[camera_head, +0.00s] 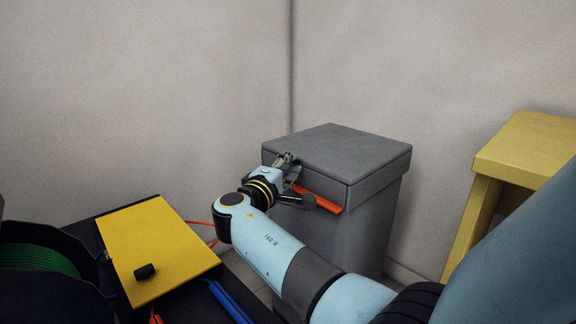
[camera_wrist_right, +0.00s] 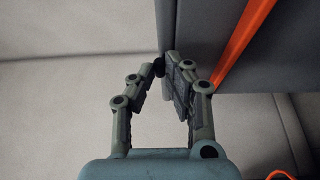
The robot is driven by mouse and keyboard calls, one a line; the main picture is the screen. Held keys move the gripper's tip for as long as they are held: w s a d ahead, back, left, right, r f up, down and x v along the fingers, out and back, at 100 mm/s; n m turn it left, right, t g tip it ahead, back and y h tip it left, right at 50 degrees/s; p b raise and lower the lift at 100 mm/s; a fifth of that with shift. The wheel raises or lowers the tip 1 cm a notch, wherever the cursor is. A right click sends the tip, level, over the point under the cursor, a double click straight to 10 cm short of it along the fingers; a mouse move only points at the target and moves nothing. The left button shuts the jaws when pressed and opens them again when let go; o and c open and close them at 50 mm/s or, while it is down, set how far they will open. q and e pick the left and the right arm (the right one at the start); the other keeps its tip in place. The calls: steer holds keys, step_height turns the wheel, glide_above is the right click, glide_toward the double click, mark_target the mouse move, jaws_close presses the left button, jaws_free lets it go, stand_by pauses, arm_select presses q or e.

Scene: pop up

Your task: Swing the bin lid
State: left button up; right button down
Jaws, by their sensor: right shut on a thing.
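The grey bin (camera_head: 362,225) stands by the wall corner in the head view. Its flat grey lid (camera_head: 340,147) lies on top and looks closed. An orange strip (camera_head: 325,201) runs along the bin's front just below the lid, partly hidden by my right arm. My right gripper (camera_head: 286,160) is at the lid's left edge, shut on it. In the right wrist view its fingertips (camera_wrist_right: 164,66) meet at the grey lid's edge, and the orange strip (camera_wrist_right: 243,45) slants past on the right. My left gripper is not in view.
A yellow table or stool (camera_head: 530,145) stands to the right of the bin, with a gap between them. Plain pale walls (camera_head: 150,90) meet in a corner behind the bin. The space above the lid is clear.

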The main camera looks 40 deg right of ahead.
steer(key=shift+s+f, duration=0.2)
steer(key=shift+f, duration=0.5)
steer(key=c, duration=1.6)
jaws_free()
steer(key=shift+f, duration=0.15)
steer(key=shift+o, duration=1.2)
steer(key=shift+d, duration=0.2)
steer(key=shift+w+r, duration=0.1)
steer(key=shift+r, duration=0.1)
step_height(320, 180, up, 10)
steer(key=shift+a+r, duration=0.1)
